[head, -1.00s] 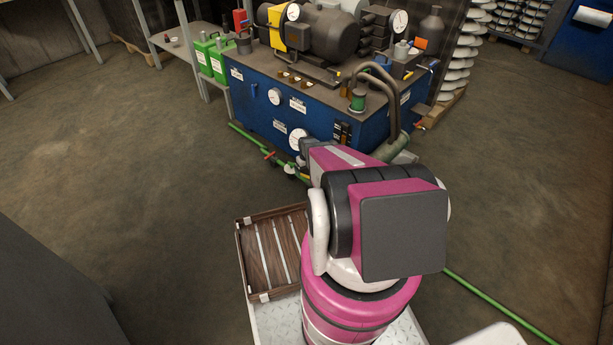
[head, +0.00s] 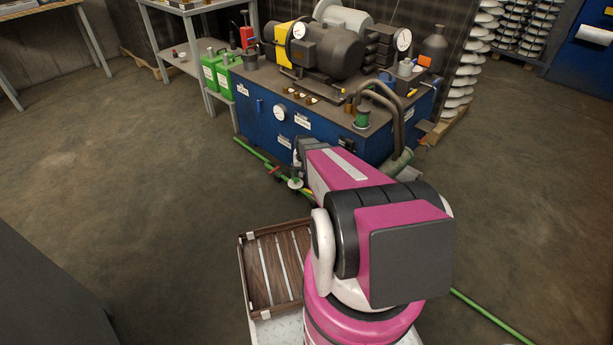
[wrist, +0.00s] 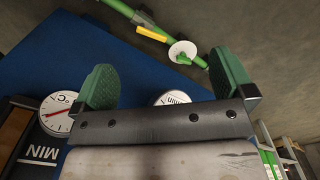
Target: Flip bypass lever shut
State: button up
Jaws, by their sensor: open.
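My gripper (wrist: 165,80) is open, with its two green-padded fingers wide apart and nothing between them. In the wrist view a green pipe (wrist: 118,8) runs along the top. It carries a yellow-orange handle (wrist: 152,34) and a white disc with a green knob (wrist: 183,52), both beyond the fingertips and apart from them. Which part is the bypass lever is not clear. In the head view the green pipe (head: 252,151) lies low in front of the blue tank, with a small red part (head: 271,168) and the white disc (head: 295,183). My arm hides most of my gripper there.
The blue power unit tank (head: 262,125) stands close ahead, with a motor (head: 333,52) and hoses on top. Its gauge (wrist: 58,112) is near the left finger. Green cans (head: 216,77) stand left of it. A wooden tray (head: 247,275) sits by my arm. The left floor is clear.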

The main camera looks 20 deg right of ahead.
jog(key=s+a+r+m, duration=0.2)
jog(key=s+r+m, duration=0.1)
jog(key=r, duration=0.3)
jog(key=shift+s+a+r, duration=0.15)
jog(key=shift+s+a, duration=0.2)
jog(key=shift+s, duration=0.1)
